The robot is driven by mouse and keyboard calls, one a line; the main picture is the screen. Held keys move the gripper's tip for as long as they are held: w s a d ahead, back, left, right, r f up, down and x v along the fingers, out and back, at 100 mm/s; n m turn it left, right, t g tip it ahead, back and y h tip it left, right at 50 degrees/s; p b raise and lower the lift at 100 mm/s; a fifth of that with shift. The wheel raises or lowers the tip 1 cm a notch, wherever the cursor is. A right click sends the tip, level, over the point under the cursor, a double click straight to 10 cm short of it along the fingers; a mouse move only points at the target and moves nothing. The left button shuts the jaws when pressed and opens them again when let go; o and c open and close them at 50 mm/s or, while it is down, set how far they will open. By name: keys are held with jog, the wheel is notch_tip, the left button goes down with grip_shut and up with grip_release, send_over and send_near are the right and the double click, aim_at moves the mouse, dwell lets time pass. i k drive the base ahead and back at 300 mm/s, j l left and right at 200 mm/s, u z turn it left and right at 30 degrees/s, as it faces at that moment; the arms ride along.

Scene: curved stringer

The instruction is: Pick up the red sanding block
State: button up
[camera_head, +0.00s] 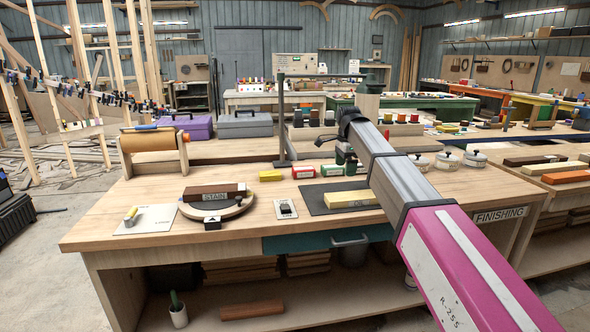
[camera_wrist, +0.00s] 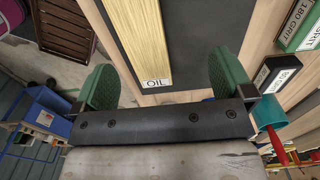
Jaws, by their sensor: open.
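The red sanding block (camera_head: 303,172) lies on the wooden workbench in the head view, between a yellow block (camera_head: 270,175) and a green block (camera_head: 331,170). I cannot make out the red block in the wrist view. My gripper (camera_head: 346,158) is to the right of the red block in the head view, above the bench. In the wrist view, my gripper (camera_wrist: 166,78) has its two green fingers wide apart, with nothing held. A pale yellow block marked OIL (camera_wrist: 137,35) lies below and between them on a dark mat.
The yellow block (camera_head: 348,199) sits on the dark mat (camera_head: 318,204) nearer the front. A turntable with a brown STAIN block (camera_head: 215,192) is at left. Several lidded jars (camera_head: 447,160) stand at right. A roller stand (camera_head: 153,145) is at the back left.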

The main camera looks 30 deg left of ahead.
aim_at(297, 172)
jog(key=i+j, duration=0.15)
jog(key=j, duration=0.25)
jog(key=i+j, duration=0.1)
jog(key=j, duration=0.25)
jog(key=i+j, duration=0.15)
jog(key=j, duration=0.25)
